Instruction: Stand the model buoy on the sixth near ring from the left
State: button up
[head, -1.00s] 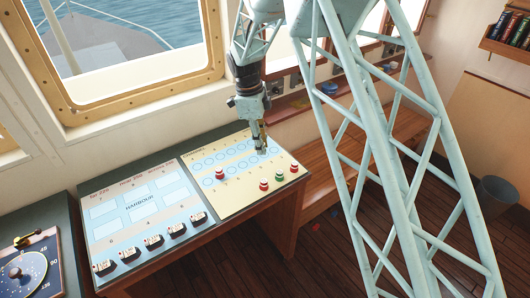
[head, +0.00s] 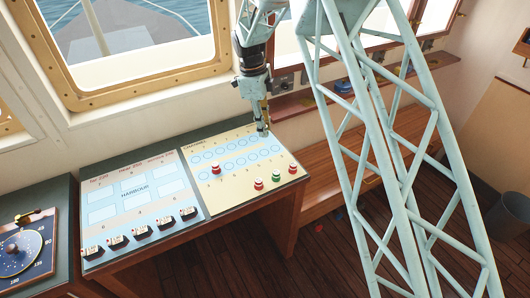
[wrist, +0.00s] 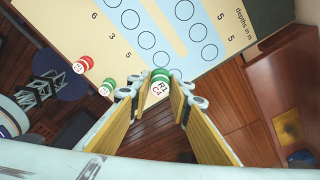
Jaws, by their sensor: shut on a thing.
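The model buoy (wrist: 159,89), green with a white lettered label, is between my gripper's fingers (wrist: 159,98) in the wrist view. My gripper is shut on it. In the head view my gripper (head: 264,132) points down at the right end of the ring rows, and the held buoy is hard to make out there. The near row of rings (wrist: 147,40) runs up and left from the buoy in the wrist view. The ring under the buoy is hidden, and I cannot tell whether the buoy touches the board.
A red buoy (head: 216,169) stands at the near row's left part. Other buoys, including a green one (head: 276,177), stand along the cream board's front. The harbour board (head: 134,205) with several dark blocks lies left. A window wall rises behind.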

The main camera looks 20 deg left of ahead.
dwell(0.3)
send_over(266, 153)
jog(key=shift+a+f, duration=0.25)
jog(key=shift+f, duration=1.35)
jog(key=shift+a+f, duration=0.2)
jog(key=shift+f, duration=1.35)
jog(key=shift+f, duration=0.1)
jog(key=shift+f+p, duration=0.3)
jog(key=shift+f, duration=1.45)
jog(key=shift+f, duration=0.15)
jog(key=o, duration=0.7)
jog(key=shift+c, duration=0.2)
